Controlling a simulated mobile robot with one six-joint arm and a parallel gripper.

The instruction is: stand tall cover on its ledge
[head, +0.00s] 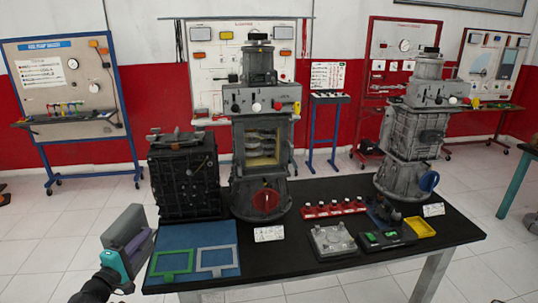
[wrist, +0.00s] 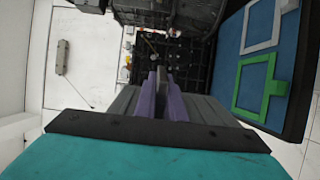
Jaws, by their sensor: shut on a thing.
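My gripper (head: 139,222) is at the lower left in the head view, left of the blue mat and in front of the dark engine block. Its purple fingers (wrist: 163,84) are close together in the wrist view. A thin grey piece (wrist: 161,74) shows edge-on between them; most of it is hidden, and I cannot tell if it is the tall cover. The middle grey engine (head: 234,190) has an open, yellow-edged window (head: 262,160) with inner parts showing, and a red round part (head: 265,202) below it. I cannot make out which ledge is the cover's.
The black table (head: 320,268) carries a dark engine block (head: 187,178), a second grey engine (head: 415,132), and a blue mat (head: 204,237) with green (head: 172,263) and grey (head: 217,261) frames. A grey plate (head: 333,241), red rack (head: 333,209) and yellow tray (head: 421,227) lie to the right.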

